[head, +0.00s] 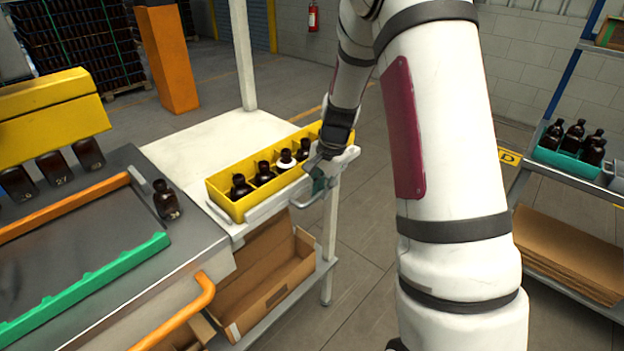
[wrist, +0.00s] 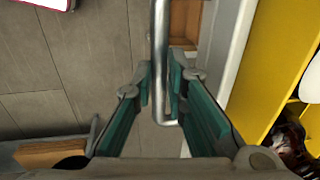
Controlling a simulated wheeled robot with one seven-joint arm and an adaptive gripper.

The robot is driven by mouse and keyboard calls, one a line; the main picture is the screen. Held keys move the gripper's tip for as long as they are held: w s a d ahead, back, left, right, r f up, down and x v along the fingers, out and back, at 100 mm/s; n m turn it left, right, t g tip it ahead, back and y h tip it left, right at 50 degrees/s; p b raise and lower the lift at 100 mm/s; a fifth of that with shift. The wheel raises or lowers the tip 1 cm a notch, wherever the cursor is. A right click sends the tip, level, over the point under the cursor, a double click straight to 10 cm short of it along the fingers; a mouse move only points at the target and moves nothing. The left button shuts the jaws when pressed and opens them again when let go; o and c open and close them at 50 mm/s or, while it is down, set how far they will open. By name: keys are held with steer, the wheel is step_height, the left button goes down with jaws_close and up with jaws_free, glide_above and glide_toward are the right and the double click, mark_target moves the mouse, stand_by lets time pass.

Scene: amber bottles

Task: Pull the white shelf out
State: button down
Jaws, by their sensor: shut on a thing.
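The white shelf (head: 272,200) sits at the front of a white table, below a yellow bin (head: 228,205) of dark bottles. Its pale edge shows in the wrist view (wrist: 237,55). A grey metal handle (head: 304,200) stands out from its front. My gripper (head: 322,178) is at the right end of the handle. In the wrist view its green-padded fingers (wrist: 161,92) are on either side of the handle bar (wrist: 159,45), shut on it. My wrist hides part of the shelf's right end.
Cardboard boxes (head: 265,280) lie on a lower shelf under the table. A dark bottle (head: 166,200) stands on the grey counter at left, near an orange rail (head: 185,310). A rack with a teal bin (head: 570,163) is at right. Bare floor (head: 355,250) lies before the handle.

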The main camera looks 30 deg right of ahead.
steer(key=shift+s+d, duration=0.1)
steer(key=shift+s, duration=0.15)
steer(key=c, duration=1.6)
jaws_free()
steer(key=shift+s, duration=0.1)
steer(key=shift+r, duration=0.1)
step_height(320, 180, up, 12)
steer(key=s, duration=0.2)
steer(key=shift+d+f, duration=0.2)
steer(key=shift+d, duration=0.2)
